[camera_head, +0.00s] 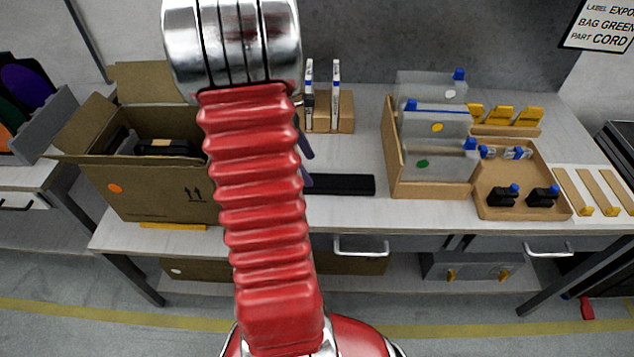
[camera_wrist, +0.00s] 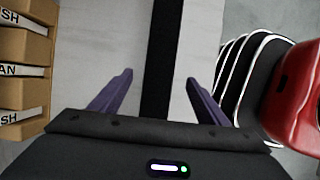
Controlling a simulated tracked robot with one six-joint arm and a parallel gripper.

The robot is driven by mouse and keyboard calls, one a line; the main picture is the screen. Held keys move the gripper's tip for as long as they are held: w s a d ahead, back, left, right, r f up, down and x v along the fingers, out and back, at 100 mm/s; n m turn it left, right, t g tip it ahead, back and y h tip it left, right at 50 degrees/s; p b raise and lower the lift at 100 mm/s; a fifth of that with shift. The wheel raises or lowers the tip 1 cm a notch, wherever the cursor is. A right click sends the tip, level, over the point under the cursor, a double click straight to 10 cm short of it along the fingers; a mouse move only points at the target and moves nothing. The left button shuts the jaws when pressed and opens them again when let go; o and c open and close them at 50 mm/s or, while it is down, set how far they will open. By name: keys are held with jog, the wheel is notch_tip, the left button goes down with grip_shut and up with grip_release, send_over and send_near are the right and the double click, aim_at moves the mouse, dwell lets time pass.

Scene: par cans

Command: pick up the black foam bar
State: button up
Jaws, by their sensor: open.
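The black foam bar (camera_head: 343,185) lies flat on the white bench, just right of my arm in the head view. Its left end is hidden behind my arm. In the wrist view the bar (camera_wrist: 160,50) runs down from the top edge between my two purple fingers, and its lower part is hidden by the gripper body. My gripper (camera_wrist: 159,76) is open, with bare bench showing between each finger and the bar. In the head view only parts of the purple fingers show beside my red arm. Their height over the bench is hard to tell.
An open cardboard box (camera_head: 155,185) stands left on the bench. A wooden holder (camera_head: 345,125) with upright pieces is behind the bar. A wooden crate (camera_head: 395,165) of grey containers and a tray (camera_head: 525,208) stand to the right. Labelled brown boxes (camera_wrist: 22,82) show at the wrist view's left.

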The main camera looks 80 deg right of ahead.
aim_at(317, 180)
jog(key=shift+s+f, duration=0.25)
jog(key=shift+f, duration=0.4)
jog(key=shift+x, duration=2.65)
jog(key=shift+d, duration=0.1)
jog(key=shift+c, duration=0.2)
jog(key=c, duration=1.1)
